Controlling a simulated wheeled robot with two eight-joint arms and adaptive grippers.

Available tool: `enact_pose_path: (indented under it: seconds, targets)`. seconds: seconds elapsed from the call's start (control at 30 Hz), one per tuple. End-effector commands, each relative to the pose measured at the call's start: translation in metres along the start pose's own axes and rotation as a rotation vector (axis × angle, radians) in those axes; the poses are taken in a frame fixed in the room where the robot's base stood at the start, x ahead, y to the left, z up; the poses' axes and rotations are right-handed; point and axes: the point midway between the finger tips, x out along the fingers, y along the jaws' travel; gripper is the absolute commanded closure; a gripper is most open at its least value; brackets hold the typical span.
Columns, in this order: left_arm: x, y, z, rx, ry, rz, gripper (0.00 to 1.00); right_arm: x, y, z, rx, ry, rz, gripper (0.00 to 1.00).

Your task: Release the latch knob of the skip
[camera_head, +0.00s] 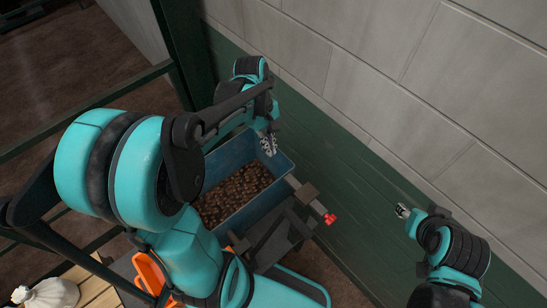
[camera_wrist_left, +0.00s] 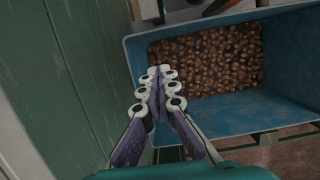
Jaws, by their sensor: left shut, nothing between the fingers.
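The skip (camera_head: 283,168) is a blue open box holding brown lumpy material. A red knob (camera_head: 330,218) sits at the end of a bar sticking out from the skip's right side; I take it as the latch knob. My left gripper (camera_head: 268,145) is over the skip's far end, apart from the knob. In the left wrist view the left gripper (camera_wrist_left: 155,88) is shut and empty, with its fingers in front of the skip's blue wall (camera_wrist_left: 210,122). My right gripper (camera_head: 402,210) is to the right of the knob, clear of it; its fingers are too small to read.
A grey block wall (camera_head: 370,70) with a green lower band runs along the right. Dark green frame posts (camera_head: 180,60) and rails stand at the left. A white sack (camera_head: 48,293) lies on wooden boards at the lower left. Free room lies between knob and right gripper.

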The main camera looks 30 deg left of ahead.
Motion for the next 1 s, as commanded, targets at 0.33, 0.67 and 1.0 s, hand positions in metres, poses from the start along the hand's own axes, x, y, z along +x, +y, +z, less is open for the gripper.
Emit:
enact_pose_path:
  seconds: [0.33, 0.67, 1.0]
  targets:
    - [-0.051, 0.000, 0.000, 0.000, 0.000, 0.000, 1.00, -0.005, 0.000, -0.003, 0.000, 0.000, 0.000, 0.60]
    - [-0.054, 0.000, 0.001, 0.001, 0.000, 0.000, 1.00, -0.005, 0.000, -0.003, 0.000, 0.000, 0.000, 0.60]
    - [-0.054, 0.000, 0.001, 0.000, 0.000, 0.000, 1.00, -0.005, 0.000, -0.003, 0.000, 0.000, 0.000, 0.60]
